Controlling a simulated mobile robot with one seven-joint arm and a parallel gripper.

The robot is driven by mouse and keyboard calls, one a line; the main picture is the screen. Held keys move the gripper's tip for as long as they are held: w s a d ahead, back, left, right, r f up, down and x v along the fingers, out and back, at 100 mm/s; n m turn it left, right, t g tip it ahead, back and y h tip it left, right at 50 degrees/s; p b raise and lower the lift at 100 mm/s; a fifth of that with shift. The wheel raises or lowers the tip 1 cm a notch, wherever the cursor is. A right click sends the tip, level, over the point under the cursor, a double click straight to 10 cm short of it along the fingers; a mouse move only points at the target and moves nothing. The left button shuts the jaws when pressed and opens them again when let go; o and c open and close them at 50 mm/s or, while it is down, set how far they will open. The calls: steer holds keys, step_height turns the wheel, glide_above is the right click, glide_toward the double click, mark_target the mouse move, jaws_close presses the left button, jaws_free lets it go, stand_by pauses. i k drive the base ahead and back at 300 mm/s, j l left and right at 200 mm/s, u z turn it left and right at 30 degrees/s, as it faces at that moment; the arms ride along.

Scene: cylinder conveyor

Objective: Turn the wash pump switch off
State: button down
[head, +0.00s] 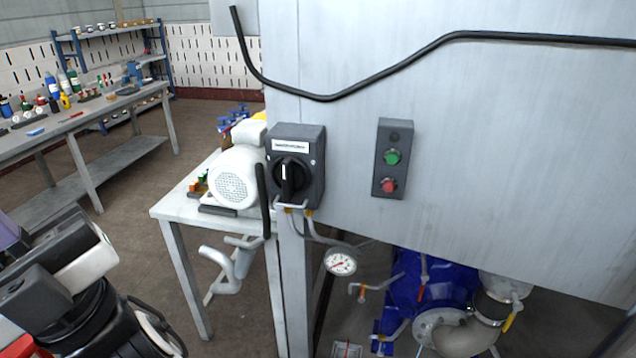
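A dark grey switch box (314,165) is mounted at the left edge of the big grey metal panel. It has a white label (290,146), too small to read for certain, and a black rotary knob (291,178) below it. The knob's grip stands about upright, with a pale mark at its upper end. Black and white parts of my arm show at the lower left, well apart from the switch. I see no gripper fingers there.
A control box with a green button (392,157) and a red button (389,185) is on the panel (500,170). A white motor (234,178) stands on a small table (176,207) at left. Below are a gauge (341,262) and a blue pump (432,282). A black cable crosses above.

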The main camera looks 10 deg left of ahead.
mark_target(289, 174)
steer(key=i+l+u, duration=0.35)
steer(key=l, duration=0.2)
steer(key=i+l+u, duration=0.15)
steer(key=l, duration=0.15)
steer(key=l+u, duration=0.15)
steer(key=l, duration=0.15)
steer(key=i, duration=0.1)
